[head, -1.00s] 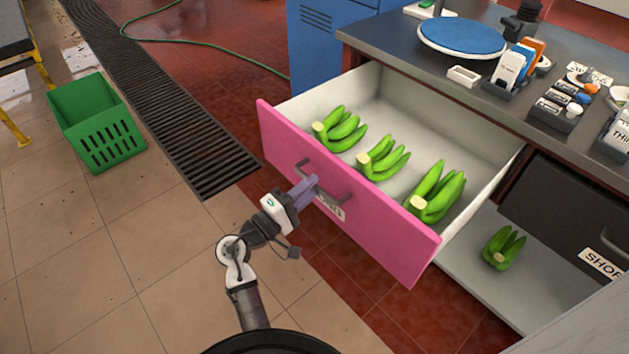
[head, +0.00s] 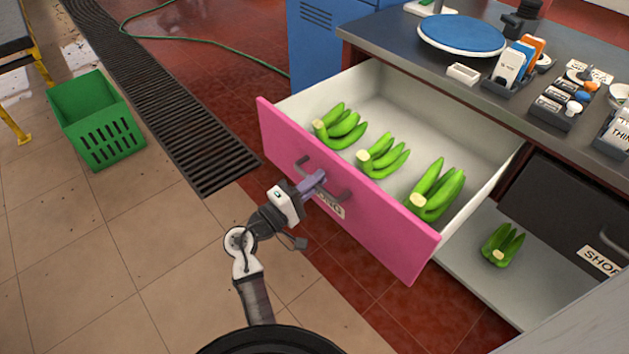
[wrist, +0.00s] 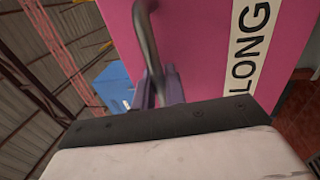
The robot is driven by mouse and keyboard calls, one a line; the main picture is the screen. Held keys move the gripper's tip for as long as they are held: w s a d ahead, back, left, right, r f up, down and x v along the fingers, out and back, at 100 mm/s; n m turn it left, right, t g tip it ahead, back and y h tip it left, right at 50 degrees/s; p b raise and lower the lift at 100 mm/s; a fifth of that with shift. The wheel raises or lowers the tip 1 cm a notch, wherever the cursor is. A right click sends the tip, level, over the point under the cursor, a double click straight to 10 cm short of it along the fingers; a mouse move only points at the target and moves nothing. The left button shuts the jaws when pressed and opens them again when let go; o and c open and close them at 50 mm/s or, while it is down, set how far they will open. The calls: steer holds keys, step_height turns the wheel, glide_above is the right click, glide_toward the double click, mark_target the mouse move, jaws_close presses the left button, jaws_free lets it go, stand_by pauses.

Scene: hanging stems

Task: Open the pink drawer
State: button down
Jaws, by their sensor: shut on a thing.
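The pink drawer (head: 385,225) stands pulled well out from the counter, its white inside showing. Three bunches of green bananas (head: 382,157) lie in it in a row. Its dark bar handle (head: 341,195) runs across the pink front. My gripper (head: 316,180) is at this handle, and its purple fingers are shut on it. In the wrist view the grey handle (wrist: 146,40) passes down between the purple fingers (wrist: 158,88), beside a white label reading "LONG" (wrist: 248,50). The fingers hide part of the handle.
A dark drawer (head: 575,205) labelled "SHOR…" is to the right, with a banana bunch (head: 502,246) on the pale surface before it. The counter (head: 395,45) above holds a blue round plate and small items. A green crate (head: 98,120) stands on the floor at left.

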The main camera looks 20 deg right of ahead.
steer(key=x, duration=0.2)
steer(key=f+x, duration=0.1)
steer(key=x, duration=0.1)
steer(key=b+x, duration=0.1)
steer(key=x, duration=0.1)
steer(key=shift+w+d+f, duration=0.1)
steer(key=shift+w+d, duration=0.15)
steer(key=shift+d, duration=0.2)
steer(key=c, duration=1.5)
jaws_free()
steer(key=b+v, duration=0.2)
steer(key=v, duration=1.2)
